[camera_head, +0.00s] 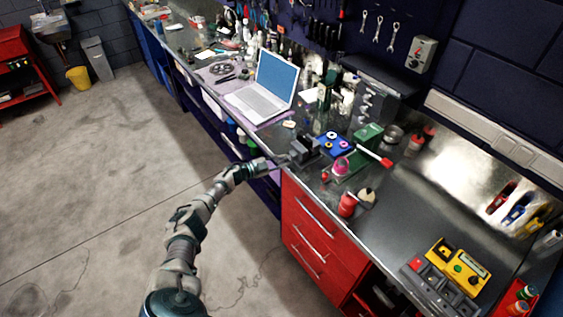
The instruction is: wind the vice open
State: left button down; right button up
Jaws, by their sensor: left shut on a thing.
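The vice (303,150) is a small dark grey block with jaws. It sits at the front edge of the workbench, near the middle of the view. My left arm rises from the bottom of the view, and its gripper (283,161) is at the front side of the vice, at bench-top height. It is shut on the vice handle, which is too small and too covered by the fingers to make out. The gap between the vice jaws cannot be judged at this distance. My right gripper is not in view.
Red drawers (318,235) are below. The floor at left is clear.

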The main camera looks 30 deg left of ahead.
pick_arm(q)
jog(key=shift+f, duration=0.15)
jog(key=c, duration=1.2)
grip_release()
jog(key=shift+o, duration=0.4)
jog(key=shift+w+f, duration=0.15)
jog(key=shift+w, duration=0.1)
jog(key=shift+s, duration=0.1)
jog(key=v, duration=1.2)
jog(key=shift+f, duration=0.15)
